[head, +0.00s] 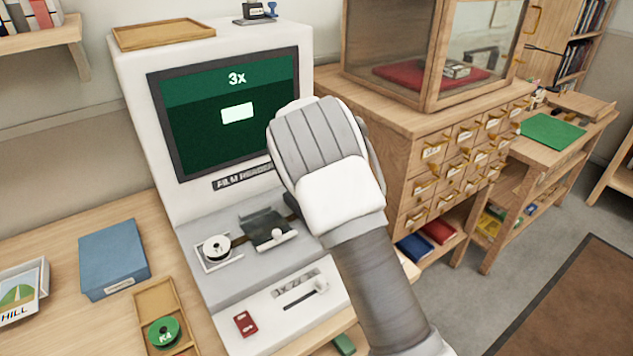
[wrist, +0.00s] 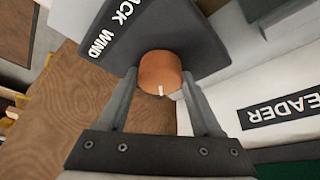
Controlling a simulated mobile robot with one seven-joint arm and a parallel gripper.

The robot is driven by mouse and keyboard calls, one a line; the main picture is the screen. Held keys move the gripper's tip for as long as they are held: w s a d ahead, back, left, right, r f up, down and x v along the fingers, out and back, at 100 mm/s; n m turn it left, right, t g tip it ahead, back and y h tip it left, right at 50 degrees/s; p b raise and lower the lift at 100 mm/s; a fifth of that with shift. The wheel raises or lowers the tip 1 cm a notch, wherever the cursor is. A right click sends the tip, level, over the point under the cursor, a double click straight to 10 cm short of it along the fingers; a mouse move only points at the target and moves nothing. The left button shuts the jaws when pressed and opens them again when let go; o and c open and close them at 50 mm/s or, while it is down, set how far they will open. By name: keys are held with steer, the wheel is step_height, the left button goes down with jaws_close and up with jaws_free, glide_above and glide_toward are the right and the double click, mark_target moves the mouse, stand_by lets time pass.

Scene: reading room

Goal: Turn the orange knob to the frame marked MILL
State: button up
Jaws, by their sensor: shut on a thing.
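The orange knob (wrist: 158,68) is a short round cylinder with a small white mark on its rim. It stands on a dark plate (wrist: 175,25) with white lettering, of which "ACK" and "WIND" show. My gripper (wrist: 160,84) is shut on the knob, one finger on either side. In the head view my arm hides the knob and fingers, at the right side of the white film reader (head: 150,120). The reader's green screen (head: 225,135) shows "3x" and a pale blank rectangle; I can read no MILL on it.
A film reel (head: 216,249) and a dark film holder (head: 265,229) sit on the reader. A blue box (head: 113,258), a wooden tray (head: 152,300) with a green reel (head: 163,333) and a card marked "HILL" (head: 17,295) lie left. A drawer cabinet (head: 410,215) stands close right.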

steer(key=shift+a+m+g+h+p, duration=0.1)
steer(key=shift+m+g+h+p, duration=0.5)
steer(key=shift+m, duration=1.3)
steer(key=o, duration=1.4)
steer(key=shift+c, duration=0.2)
steer(key=shift+t, duration=0.3)
steer(key=p+v, duration=0.1)
steer(key=v, duration=1.6)
steer(key=shift+a+r, duration=0.2)
